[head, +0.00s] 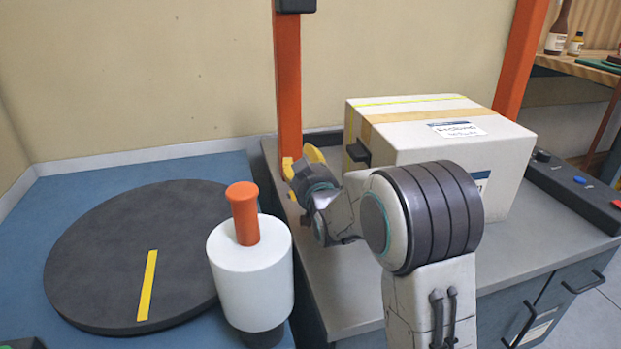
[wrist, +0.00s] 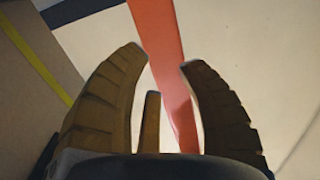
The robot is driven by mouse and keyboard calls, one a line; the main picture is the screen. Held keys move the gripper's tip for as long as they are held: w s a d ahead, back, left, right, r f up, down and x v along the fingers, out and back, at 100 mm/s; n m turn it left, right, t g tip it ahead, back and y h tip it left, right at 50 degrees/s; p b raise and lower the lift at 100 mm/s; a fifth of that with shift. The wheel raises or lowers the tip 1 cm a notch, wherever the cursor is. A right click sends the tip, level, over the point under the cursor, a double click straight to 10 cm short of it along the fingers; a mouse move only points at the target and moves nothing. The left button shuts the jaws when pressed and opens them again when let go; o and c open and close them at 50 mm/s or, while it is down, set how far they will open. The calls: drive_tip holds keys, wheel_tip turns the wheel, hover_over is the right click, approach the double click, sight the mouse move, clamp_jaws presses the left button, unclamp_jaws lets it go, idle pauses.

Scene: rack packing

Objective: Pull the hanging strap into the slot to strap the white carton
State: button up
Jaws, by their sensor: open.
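The white carton (head: 445,130) sits on the grey bench between two orange posts. A thin yellow-green strap (head: 408,100) crosses its top near the far edge and runs down its left side; it also shows as a yellow line in the wrist view (wrist: 42,58). A black block (head: 358,153) projects at the carton's left side; I cannot tell whether it holds the slot. My gripper (head: 301,161) is open beside the left orange post, left of the carton. In the wrist view a narrow brown piece (wrist: 150,122) stands between the fingers; I cannot tell whether it is strap or finger.
The left orange post (head: 288,85) stands close behind my gripper. A dark round turntable (head: 120,250) with a yellow mark lies on the blue table. A white roll (head: 252,270) with an orange handle stands before it. A dark button panel (head: 580,190) is right of the carton.

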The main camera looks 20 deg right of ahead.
drive_tip(key=s, duration=0.9)
drive_tip(key=shift+s, duration=0.3)
drive_tip(key=shift+r, duration=0.1)
drive_tip(key=s+r+g+p, duration=1.4)
drive_tip(key=s+r+p, duration=1.7)
drive_tip(key=p, duration=1.1)
drive_tip(key=shift+s+g, duration=0.2)
drive_tip(key=shift+g, duration=0.1)
idle(0.8)
